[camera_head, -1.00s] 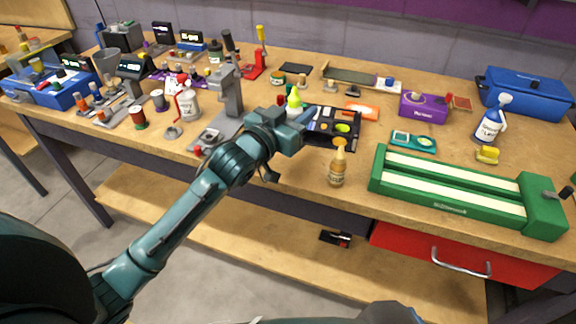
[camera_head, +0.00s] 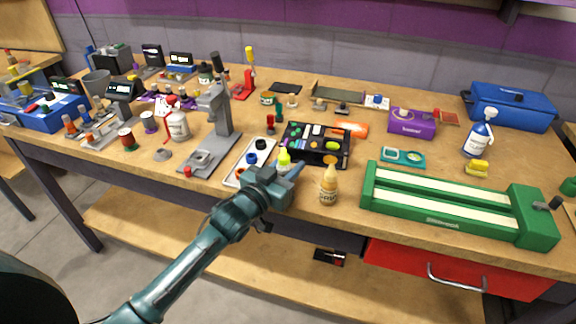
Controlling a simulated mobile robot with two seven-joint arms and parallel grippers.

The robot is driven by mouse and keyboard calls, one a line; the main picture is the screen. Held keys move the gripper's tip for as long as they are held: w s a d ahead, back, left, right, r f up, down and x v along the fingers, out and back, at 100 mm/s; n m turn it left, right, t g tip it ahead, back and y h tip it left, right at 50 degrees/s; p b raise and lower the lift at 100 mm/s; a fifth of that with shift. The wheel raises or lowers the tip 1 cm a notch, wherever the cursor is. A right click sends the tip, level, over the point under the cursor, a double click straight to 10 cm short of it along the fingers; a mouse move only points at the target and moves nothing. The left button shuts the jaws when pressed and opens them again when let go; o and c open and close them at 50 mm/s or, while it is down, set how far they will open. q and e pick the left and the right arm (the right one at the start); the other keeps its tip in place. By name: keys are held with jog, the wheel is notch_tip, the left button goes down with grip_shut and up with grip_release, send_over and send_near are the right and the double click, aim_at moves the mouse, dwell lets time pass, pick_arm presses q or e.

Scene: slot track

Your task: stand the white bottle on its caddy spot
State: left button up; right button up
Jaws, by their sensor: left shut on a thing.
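My left gripper (camera_head: 286,174) is shut on a bottle (camera_head: 284,157) with a bright yellow-green tip. The gripper hides most of its body, so its colour is hard to tell here. The bottle looks upright, near the right side of a long white tray (camera_head: 236,178), which appears to be the caddy. A black-topped and a blue-topped item stand in the tray. The arm and gripper cover the tray's near right part, and I cannot tell whether the bottle touches it. My right gripper is not in view.
An amber bottle (camera_head: 328,184) stands close right of the gripper. A black organizer (camera_head: 318,157) lies just behind it. A grey press stand (camera_head: 214,140) is left of the tray, and a green track (camera_head: 450,207) is at right. A white bottle with a red top (camera_head: 177,124) stands further left.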

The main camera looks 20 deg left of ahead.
pick_arm(q)
jog(key=shift+f, duration=0.1)
jog(key=o, duration=1)
jog(key=shift+c, duration=0.2)
jog(key=shift+f+b, duration=0.2)
jog(key=shift+b, duration=0.35)
jog(key=v, duration=1.3)
jog(key=s+d+f+n+g+y, duration=0.1)
jog(key=s+d+f+g, duration=0.2)
jog(key=s+f, duration=0.4)
jog(key=shift+d+f, duration=0.35)
jog(key=shift+d, duration=0.05)
jog(key=shift+o, duration=0.6)
jog(key=s+d+f+g, duration=0.2)
jog(key=s+d+f, duration=0.1)
jog(key=s, duration=0.3)
jog(key=shift+s+d+f+g, duration=0.25)
jog(key=shift+d+f+g, duration=0.05)
jog(key=shift+f, duration=0.55)
jog(key=shift+d+f, duration=0.1)
